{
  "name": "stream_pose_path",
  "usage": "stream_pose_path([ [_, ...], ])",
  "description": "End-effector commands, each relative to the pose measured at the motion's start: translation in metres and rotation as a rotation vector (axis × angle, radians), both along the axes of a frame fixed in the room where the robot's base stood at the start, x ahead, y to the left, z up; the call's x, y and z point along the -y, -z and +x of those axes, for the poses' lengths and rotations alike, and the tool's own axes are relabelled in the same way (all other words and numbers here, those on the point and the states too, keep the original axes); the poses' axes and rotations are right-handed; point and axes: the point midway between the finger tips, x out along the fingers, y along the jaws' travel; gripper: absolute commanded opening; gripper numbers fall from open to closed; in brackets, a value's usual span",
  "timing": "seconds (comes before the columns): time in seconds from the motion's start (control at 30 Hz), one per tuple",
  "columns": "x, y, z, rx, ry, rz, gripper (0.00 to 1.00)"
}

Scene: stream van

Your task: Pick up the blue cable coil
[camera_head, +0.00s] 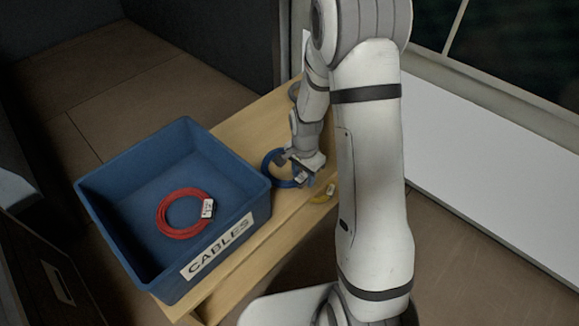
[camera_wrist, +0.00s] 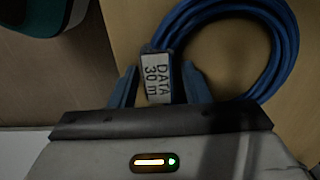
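The blue cable coil (camera_head: 272,168) lies on the wooden bench (camera_head: 262,118), just right of the blue crate. In the wrist view the blue coil (camera_wrist: 288,50) shows as a loop at the upper right, with a white tag (camera_wrist: 157,78) reading "DATA 30 m". My gripper (camera_wrist: 159,75) is open, with one finger on each side of the tag. A small gap seems to show between each finger and the tag. In the head view my gripper (camera_head: 300,170) is at the coil's right side and hides part of it.
The blue crate (camera_head: 128,157) marked "CABLES" holds a red cable coil (camera_head: 165,222). A white surface (camera_head: 480,150) is at the right.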

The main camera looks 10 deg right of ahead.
Motion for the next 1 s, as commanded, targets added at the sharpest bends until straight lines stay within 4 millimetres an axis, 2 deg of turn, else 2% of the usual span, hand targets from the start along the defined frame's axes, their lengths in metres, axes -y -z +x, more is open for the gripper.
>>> stream_pose_path([
  [0.07, 0.0, 0.0, 0.0, 0.0, 0.0, 0.0, 0.36],
  [0.5, 0.0, 0.0, 0.0, 0.001, 0.0, 0.001, 0.0],
  [0.8, 0.0, -0.004, 0.001, 0.002, -0.001, 0.0, 0.0],
  [0.87, 0.0, -0.01, 0.001, 0.004, -0.001, 0.0, 0.0],
  [1.0, 0.0, -0.035, 0.001, 0.006, -0.001, 0.0, 0.0],
])
